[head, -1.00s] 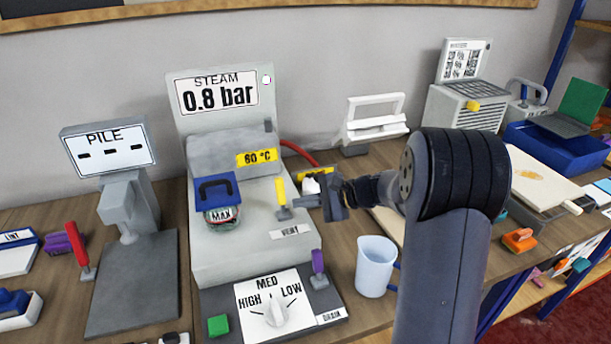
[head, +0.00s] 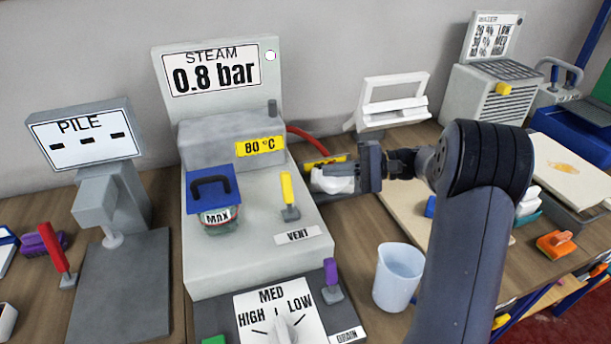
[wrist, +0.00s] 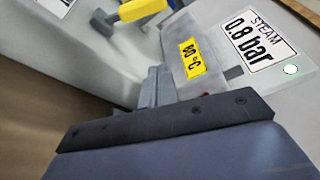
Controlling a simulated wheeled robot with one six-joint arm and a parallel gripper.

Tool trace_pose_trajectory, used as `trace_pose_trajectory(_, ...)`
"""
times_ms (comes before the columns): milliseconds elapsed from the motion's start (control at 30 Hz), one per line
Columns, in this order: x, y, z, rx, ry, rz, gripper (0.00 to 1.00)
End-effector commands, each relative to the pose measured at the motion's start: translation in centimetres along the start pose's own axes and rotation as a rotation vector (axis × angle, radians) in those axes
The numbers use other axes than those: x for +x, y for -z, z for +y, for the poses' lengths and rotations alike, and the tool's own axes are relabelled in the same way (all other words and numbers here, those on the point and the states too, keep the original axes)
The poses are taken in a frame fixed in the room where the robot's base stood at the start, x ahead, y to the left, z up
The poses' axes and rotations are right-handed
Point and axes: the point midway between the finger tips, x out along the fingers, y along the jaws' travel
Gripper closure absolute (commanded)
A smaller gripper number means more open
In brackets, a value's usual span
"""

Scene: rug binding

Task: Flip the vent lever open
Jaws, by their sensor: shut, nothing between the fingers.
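The vent lever (head: 287,190) is a yellow handle on a small grey base, on top of the grey steam unit (head: 250,265), behind the VENT label (head: 297,236). Its handle stands nearly upright, leaning slightly back. It also shows at the top of the wrist view (wrist: 140,10), partly cut off by the frame. My gripper (head: 325,174) is shut and empty. It is to the right of the lever, with a clear gap, near the unit's right edge. In the wrist view its fingers (wrist: 150,88) point toward the steam unit.
A jar with a blue lid (head: 212,200) stands left of the lever. A purple lever (head: 331,280) by the DRAIN label and a dial (head: 283,328) are in front. A white cup (head: 397,276) stands right of the unit. A red hose (head: 307,137) runs behind my gripper.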

Motion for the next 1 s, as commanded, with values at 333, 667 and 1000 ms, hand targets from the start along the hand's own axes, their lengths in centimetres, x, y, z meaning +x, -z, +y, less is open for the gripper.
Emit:
trace_pose_trajectory(333,5.8,-0.1,-0.2,0.001,-0.001,-0.004,1.0)
trace_pose_trajectory(667,9.2,-1.9,-0.2,0.002,0.0,0.002,1.0)
trace_pose_trajectory(1000,8.5,-3.8,0.0,0.0,0.0,0.001,1.0)
